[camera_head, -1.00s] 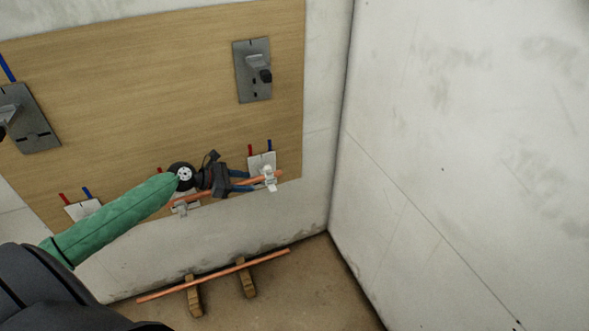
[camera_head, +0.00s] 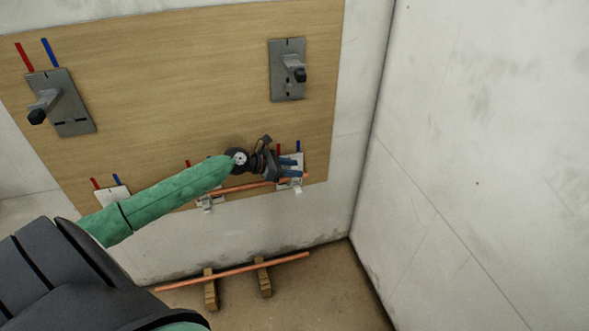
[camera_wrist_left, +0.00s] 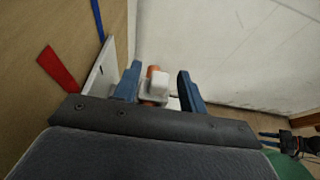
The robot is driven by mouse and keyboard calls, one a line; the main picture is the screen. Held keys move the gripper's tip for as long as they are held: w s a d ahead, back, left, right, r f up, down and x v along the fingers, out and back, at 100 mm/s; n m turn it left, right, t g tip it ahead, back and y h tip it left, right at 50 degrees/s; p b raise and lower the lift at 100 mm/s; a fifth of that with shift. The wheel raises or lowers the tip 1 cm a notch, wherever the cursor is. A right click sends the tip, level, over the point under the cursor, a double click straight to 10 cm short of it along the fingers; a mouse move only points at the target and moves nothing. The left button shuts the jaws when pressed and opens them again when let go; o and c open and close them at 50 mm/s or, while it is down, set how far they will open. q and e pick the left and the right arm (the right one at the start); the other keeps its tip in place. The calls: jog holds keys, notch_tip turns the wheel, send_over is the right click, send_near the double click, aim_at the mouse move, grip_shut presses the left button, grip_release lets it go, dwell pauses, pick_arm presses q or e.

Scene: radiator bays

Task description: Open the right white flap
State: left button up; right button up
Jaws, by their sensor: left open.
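The right white flap (camera_head: 297,188) is part of a small white bracket at the board's lower right corner, over a copper pipe. In the left wrist view the white flap (camera_wrist_left: 159,80) shows between my fingers, in front of the pipe end. My left gripper (camera_head: 292,167) is open, its two blue fingers pointing right, in front of the bracket's plate. In the left wrist view the left gripper (camera_wrist_left: 160,87) has one finger on each side of the flap; I cannot tell whether either touches it. My right gripper (camera_wrist_left: 276,136) shows small at the lower right edge; its jaw state is unclear.
The wooden board (camera_head: 180,90) carries grey bracket plates above and another white bracket (camera_head: 208,200) left of my gripper. A loose copper pipe (camera_head: 235,271) lies on wooden blocks below. A white wall (camera_head: 480,150) stands close on the right.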

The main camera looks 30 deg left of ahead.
pick_arm(q)
jog(key=shift+w+d+f, duration=0.1)
jog(key=shift+w+d, duration=0.15)
jog(key=shift+w, duration=0.05)
grip_shut()
